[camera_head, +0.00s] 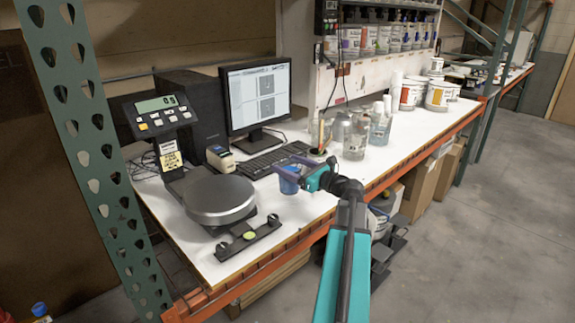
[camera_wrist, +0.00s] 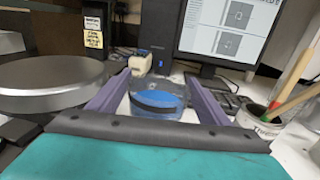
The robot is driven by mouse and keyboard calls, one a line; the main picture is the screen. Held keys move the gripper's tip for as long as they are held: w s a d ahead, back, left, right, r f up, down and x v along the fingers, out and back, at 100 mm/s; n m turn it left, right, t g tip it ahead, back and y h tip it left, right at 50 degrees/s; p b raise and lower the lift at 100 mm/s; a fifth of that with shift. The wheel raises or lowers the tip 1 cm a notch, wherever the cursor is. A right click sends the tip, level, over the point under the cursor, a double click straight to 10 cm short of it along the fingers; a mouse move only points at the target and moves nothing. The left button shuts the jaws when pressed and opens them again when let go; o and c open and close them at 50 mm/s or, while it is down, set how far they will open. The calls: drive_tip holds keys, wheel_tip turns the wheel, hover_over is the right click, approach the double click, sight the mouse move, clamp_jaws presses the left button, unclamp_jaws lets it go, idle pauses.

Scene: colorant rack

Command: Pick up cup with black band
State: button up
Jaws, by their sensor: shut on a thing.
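The cup with the black band (camera_wrist: 158,100) is a clear cup with blue contents and a dark band around its side. In the wrist view it sits between the two purple fingers of my gripper (camera_wrist: 157,92), which are shut on it. In the head view the blue cup (camera_head: 289,182) shows at the end of my arm, over the front part of the white bench, right of the scale. My gripper (camera_head: 292,170) partly covers it there. I cannot tell whether the cup's base touches the bench.
The round scale (camera_head: 219,198) stands left of the cup, its display (camera_head: 162,103) behind. A keyboard (camera_head: 273,162) and monitor (camera_head: 258,94) are behind the cup. Clear jars (camera_head: 355,140) and a can with brushes (camera_head: 318,136) stand to the right. The bench's orange front edge (camera_head: 300,244) is near.

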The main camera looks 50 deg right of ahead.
drive_tip(key=s+a+r+b, duration=0.1)
drive_tip(key=s+a, duration=0.1)
drive_tip(key=s, duration=0.8)
drive_tip(key=shift+b, duration=0.4)
drive_tip(key=shift+s+a, duration=0.1)
drive_tip(key=shift+s, duration=0.05)
idle(0.9)
drive_tip(key=shift+s, duration=0.1)
